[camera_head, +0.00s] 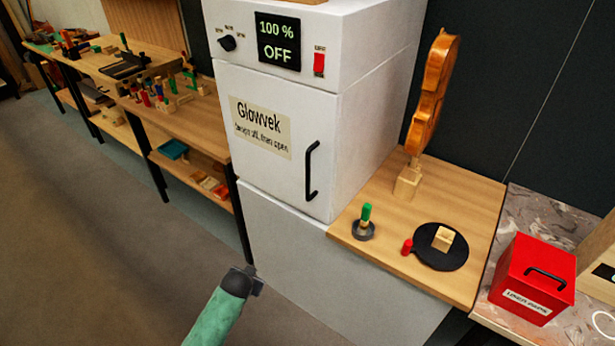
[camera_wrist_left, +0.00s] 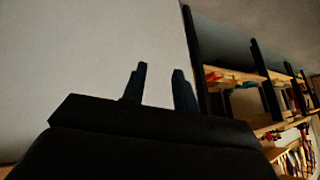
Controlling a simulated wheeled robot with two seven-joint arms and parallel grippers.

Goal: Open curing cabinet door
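The curing cabinet (camera_head: 370,85) is a white box labelled "Glowvek", with its front door (camera_head: 265,172) shut. A black vertical bar handle (camera_head: 311,171) is on the door's right side. The panel above has a black display (camera_head: 278,42) reading "100 % OFF", a red switch (camera_head: 319,62) and a black knob (camera_head: 228,43). My left gripper (camera_head: 257,284) is low in front of the grey cabinet base, well below and left of the handle. In the left wrist view its two fingers (camera_wrist_left: 159,90) are apart with nothing between them. My right gripper is not in view.
A wooden bench top (camera_head: 467,200) right of the cabinet holds a violin body (camera_head: 431,92) on a block, a green-handled tool (camera_head: 365,222) and a black disc (camera_head: 440,258). A red box (camera_head: 532,279) stands farther right. Tool benches (camera_head: 185,119) run left. The floor in front is clear.

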